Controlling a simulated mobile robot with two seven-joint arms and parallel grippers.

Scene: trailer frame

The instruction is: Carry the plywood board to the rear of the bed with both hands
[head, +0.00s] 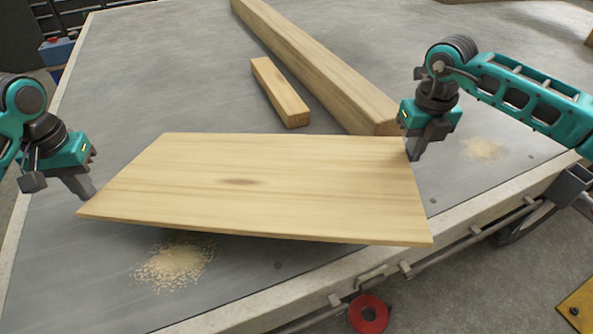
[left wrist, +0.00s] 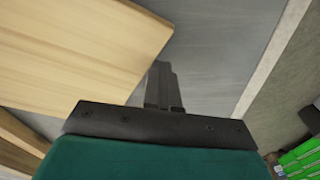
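The plywood board (head: 260,190) is a pale, flat sheet in the middle of the head view, and part of it shows in the left wrist view (left wrist: 80,50). A dark shadow lies under its front edge, and its front right corner reaches over the bed's edge. My left gripper (head: 88,192) is at the board's left edge. In the left wrist view its fingers (left wrist: 164,85) look closed together, just beside the board, with a thin strip of grey bed between. My right gripper (head: 414,154) has its fingertips at the board's far right edge; its grip there is unclear.
The grey trailer bed (head: 160,60) has a pale rim. A long timber beam (head: 315,65) and a short wood block (head: 280,92) lie behind the board. Sawdust piles (head: 175,262) lie in front and at right (head: 482,148). A red ring (head: 369,313) is below the rim.

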